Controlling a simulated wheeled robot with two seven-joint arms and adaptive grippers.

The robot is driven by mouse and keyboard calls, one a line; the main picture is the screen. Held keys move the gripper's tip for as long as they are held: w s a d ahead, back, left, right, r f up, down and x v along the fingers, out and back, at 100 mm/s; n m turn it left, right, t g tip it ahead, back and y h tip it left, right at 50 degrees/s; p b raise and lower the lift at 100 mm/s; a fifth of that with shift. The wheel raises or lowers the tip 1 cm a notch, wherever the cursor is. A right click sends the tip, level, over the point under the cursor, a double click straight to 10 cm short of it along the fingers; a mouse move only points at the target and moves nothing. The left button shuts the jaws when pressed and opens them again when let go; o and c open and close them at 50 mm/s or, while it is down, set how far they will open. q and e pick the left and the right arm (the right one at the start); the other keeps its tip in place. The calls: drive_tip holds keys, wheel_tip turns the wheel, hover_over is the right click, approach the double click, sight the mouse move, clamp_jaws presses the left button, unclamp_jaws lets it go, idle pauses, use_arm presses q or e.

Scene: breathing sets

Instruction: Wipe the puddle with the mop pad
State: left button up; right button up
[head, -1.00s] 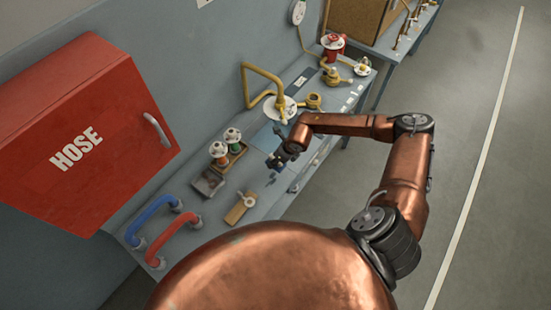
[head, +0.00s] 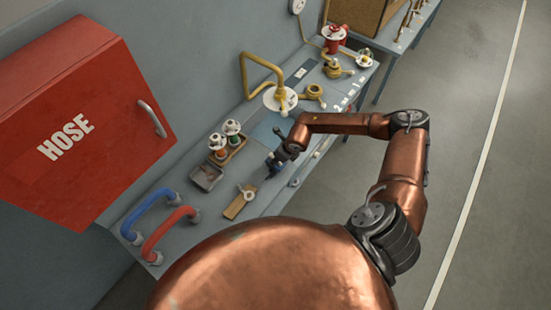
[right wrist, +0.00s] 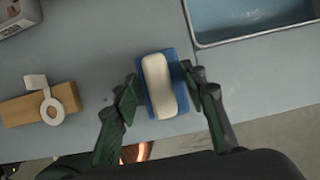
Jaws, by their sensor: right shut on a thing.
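The mop pad (right wrist: 160,85) is a blue rectangular pad with a rounded cream grip on top. In the right wrist view it sits between the two fingers of my right gripper (right wrist: 163,98), which is shut on it. In the head view, my right gripper (head: 275,163) is low over the bench, with a bit of blue at its tips. I cannot tell whether the pad touches the bench top. A blue, wet-looking area in a shallow rimmed recess (right wrist: 250,12) lies up and right of the pad; it also shows in the head view (head: 270,130). My left gripper is out of view.
A wooden block with a pale ring-shaped piece (head: 240,203) lies left of the gripper. A grey tray (head: 206,177), blue handle (head: 147,213), red handle (head: 170,230) and yellow pipe with a white disc (head: 280,98) stand on the bench. A red HOSE cabinet (head: 75,120) overhangs the left.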

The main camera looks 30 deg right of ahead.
idle(0.4)
drive_tip(key=shift+f+b, duration=0.75)
drive_tip(key=shift+f, duration=0.2)
drive_tip(key=shift+s+a+r+p, duration=0.1)
drive_tip(key=shift+s+a+p, duration=0.2)
drive_tip(key=shift+a, duration=0.45)
drive_tip(key=shift+s+a+r+p, duration=0.1)
drive_tip(key=shift+s+a+p, duration=0.15)
drive_tip(key=shift+a, duration=0.45)
drive_tip(key=shift+s+a+f, duration=0.1)
drive_tip(key=shift+s+a, duration=0.2)
drive_tip(key=shift+a, duration=0.3)
drive_tip(key=shift+s+a+f, duration=0.1)
drive_tip(key=shift+s+a, duration=0.15)
drive_tip(key=shift+a, duration=0.4)
drive_tip(key=shift+s+a, duration=0.3)
drive_tip(key=shift+a, duration=0.3)
